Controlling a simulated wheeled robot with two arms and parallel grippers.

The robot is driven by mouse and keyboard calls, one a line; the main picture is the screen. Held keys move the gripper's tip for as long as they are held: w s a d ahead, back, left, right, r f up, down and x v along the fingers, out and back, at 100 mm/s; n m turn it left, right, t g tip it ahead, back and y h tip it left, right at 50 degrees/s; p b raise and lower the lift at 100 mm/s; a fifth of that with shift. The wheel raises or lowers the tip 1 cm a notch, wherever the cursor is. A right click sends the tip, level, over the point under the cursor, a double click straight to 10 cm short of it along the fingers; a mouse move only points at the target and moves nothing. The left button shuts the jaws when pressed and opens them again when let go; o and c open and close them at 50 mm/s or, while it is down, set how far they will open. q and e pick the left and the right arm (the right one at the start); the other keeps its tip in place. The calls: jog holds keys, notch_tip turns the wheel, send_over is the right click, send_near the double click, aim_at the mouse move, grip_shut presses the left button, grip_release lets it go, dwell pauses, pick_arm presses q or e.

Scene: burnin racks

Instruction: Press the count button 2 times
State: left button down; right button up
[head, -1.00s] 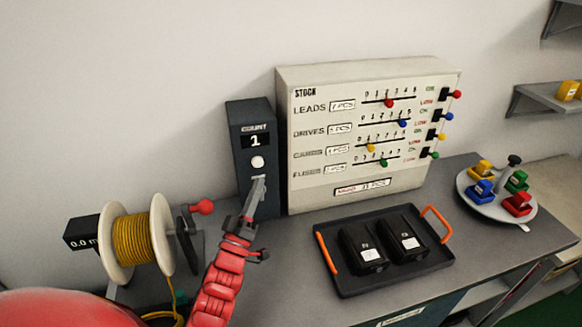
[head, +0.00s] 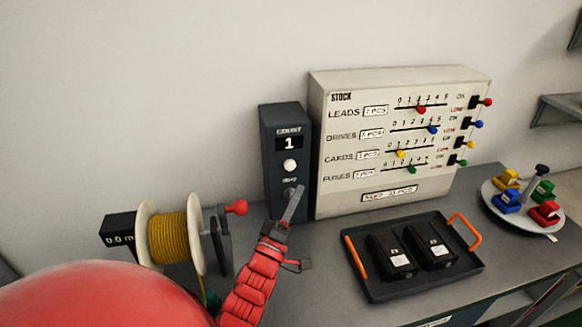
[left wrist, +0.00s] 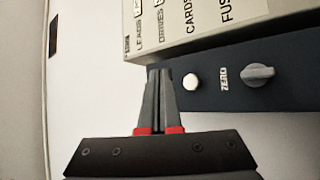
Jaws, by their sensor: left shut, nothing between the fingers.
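The dark count box (head: 272,160) stands against the wall and its display (head: 289,143) reads 1. Its round white count button (head: 290,166) is in plain view below the display. A grey knob (left wrist: 258,75) marked ZERO is below the button; in the head view my gripper partly overlaps it. My left gripper (head: 301,190) is shut and empty, in front of the box, with its tips to the lower right of the button. In the left wrist view the shut fingertips (left wrist: 158,71) are beside the white button (left wrist: 191,82), seemingly apart from it. My right gripper is out of view.
A cream stock panel (head: 440,95) with sliders stands right of the box. A black tray (head: 375,287) with two dark blocks lies in front of it. A yellow wire spool (head: 172,238) with a red-knobbed crank is at left. A round turntable (head: 525,220) is at right.

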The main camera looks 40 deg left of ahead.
aim_at(294, 163)
pick_arm(q)
jog(key=w+a, duration=0.4)
jog(key=a, duration=0.1)
jog(key=shift+w+a, duration=0.2)
jog(key=shift+w, duration=0.1)
jog(key=shift+w+a+r, duration=0.1)
dwell(1.9)
jog(key=shift+w+a, duration=0.2)
jog(key=shift+a, duration=0.05)
jog(key=shift+w+a, duration=0.3)
jog(key=shift+a, duration=0.05)
dwell(0.9)
jog(key=shift+s+d, duration=0.1)
jog(key=shift+s+d+p, duration=0.3)
jog(key=shift+s+d, duration=0.2)
jog(key=shift+d, duration=0.1)
